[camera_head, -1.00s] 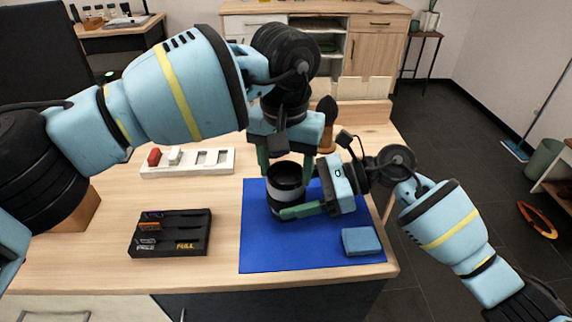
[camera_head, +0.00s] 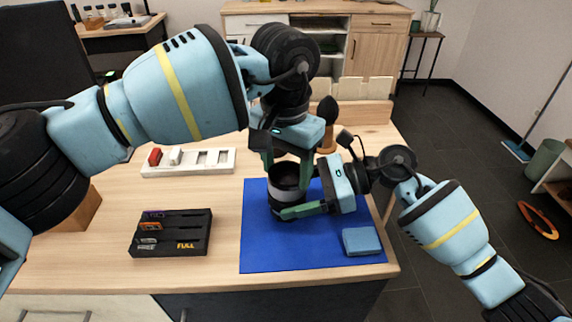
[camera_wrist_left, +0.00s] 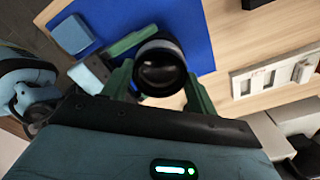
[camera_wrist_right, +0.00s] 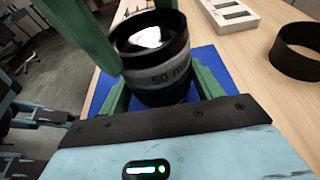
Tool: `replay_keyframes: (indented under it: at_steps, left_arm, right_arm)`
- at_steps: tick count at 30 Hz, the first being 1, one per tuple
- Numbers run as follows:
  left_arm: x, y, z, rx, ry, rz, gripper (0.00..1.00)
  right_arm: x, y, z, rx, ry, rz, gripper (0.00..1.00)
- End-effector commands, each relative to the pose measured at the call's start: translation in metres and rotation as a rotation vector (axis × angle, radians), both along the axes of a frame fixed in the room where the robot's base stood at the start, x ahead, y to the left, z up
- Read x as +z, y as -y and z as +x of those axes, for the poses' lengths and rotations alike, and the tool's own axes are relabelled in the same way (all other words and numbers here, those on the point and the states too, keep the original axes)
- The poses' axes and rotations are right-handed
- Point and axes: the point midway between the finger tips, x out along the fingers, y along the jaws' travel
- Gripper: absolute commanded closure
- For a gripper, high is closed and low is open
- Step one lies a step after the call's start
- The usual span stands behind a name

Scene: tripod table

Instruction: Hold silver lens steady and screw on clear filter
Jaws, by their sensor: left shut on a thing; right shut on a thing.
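The silver lens (camera_head: 287,208), black with a silver band, stands upright on the blue mat (camera_head: 262,252). Its marking shows in the right wrist view (camera_wrist_right: 165,75). My right gripper (camera_head: 287,203) is shut around its lower body from the right. My left gripper (camera_head: 287,176) points down from above, its fingers on both sides of the dark top rim. The clear filter (camera_wrist_right: 150,37) appears as shiny glass in that rim, and in the left wrist view too (camera_wrist_left: 160,74); its seam with the lens cannot be made out. The left gripper is shut on this rim.
A blue pad (camera_head: 361,241) lies at the mat's right front. A black tray (camera_head: 170,246) with small cards and a white rack (camera_head: 213,170) stand to the left. A brush (camera_head: 327,112) stands behind. A black ring (camera_wrist_right: 299,50) shows in the right wrist view.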

Motion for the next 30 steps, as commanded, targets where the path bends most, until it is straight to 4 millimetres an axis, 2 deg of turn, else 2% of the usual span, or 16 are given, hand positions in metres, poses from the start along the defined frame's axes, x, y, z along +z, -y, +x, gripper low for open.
replay_keyframes:
  at_steps: [9, 17, 18, 20, 30]
  left_arm:
    - [-0.0038, -0.0006, 0.0011, -0.235, -0.001, 0.001, 0.8]
    - [-0.0038, -0.0006, 0.0011, -0.251, -0.001, 0.002, 0.8]
    - [-0.0038, -0.0008, 0.0011, -0.251, -0.001, 0.002, 0.36]
    - [-0.0035, -0.0007, 0.001, -0.251, -0.001, 0.002, 0.29]
    - [-0.0013, -0.0006, 0.0007, -0.248, 0.0, 0.0, 0.29]
  right_arm:
    - [-0.0002, -0.0024, -0.0027, 0.01, -0.001, 0.002, 0.47]
    - [-0.0005, -0.0024, -0.0028, 0.01, -0.001, 0.001, 0.48]
    - [-0.0005, -0.0024, -0.0028, 0.01, -0.001, 0.001, 0.48]
    - [-0.0006, -0.0023, -0.0026, 0.01, -0.002, 0.001, 0.48]
    - [-0.0014, -0.0007, -0.0008, 0.003, -0.002, -0.001, 0.48]
